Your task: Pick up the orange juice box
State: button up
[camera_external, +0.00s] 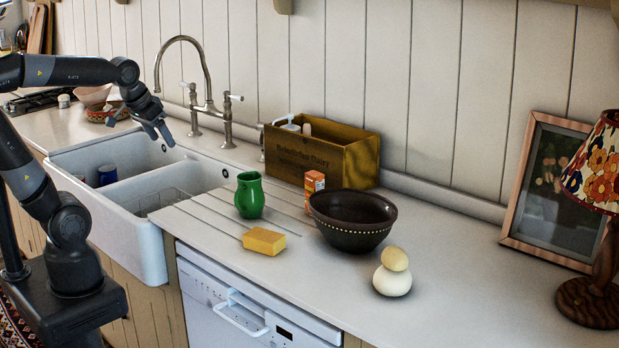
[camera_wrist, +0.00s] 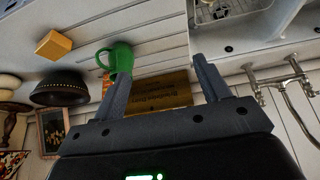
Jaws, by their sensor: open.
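The orange juice box (camera_external: 314,186) is a small orange and white carton standing upright on the counter in the external view. It stands just left of the dark bowl (camera_external: 352,219) and in front of the wooden crate (camera_external: 352,160). The bowl's rim covers part of its lower side. In the wrist view I cannot make out the juice box clearly; my left finger blocks that area. My gripper (camera_external: 160,138) is open and empty above the sink, well left of the juice box. Its two spread fingers (camera_wrist: 160,68) show in the wrist view.
A green jug (camera_external: 249,195) and a yellow sponge (camera_external: 264,241) stand left of the juice box. Stacked round objects (camera_external: 393,272), a picture frame (camera_external: 548,190) and a lamp (camera_external: 598,200) are to the right. The tap (camera_external: 207,90) rises behind the sink (camera_external: 150,215). The front right counter is clear.

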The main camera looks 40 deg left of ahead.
jog(key=w+d+r, duration=0.2)
jog(key=w+d, duration=0.3)
jog(key=w, duration=0.4)
jog(key=m+g, duration=0.1)
send_near(313, 174)
jog(key=x, duration=0.6)
jog(key=shift+w+a+f, duration=0.1)
jog(key=shift+a+f, duration=0.05)
jog(key=shift+a, duration=0.2)
jog(key=x, duration=0.3)
jog(key=d+x, duration=0.1)
jog(key=x, duration=0.1)
jog(key=shift+f, duration=0.15)
jog(key=c, duration=1.2)
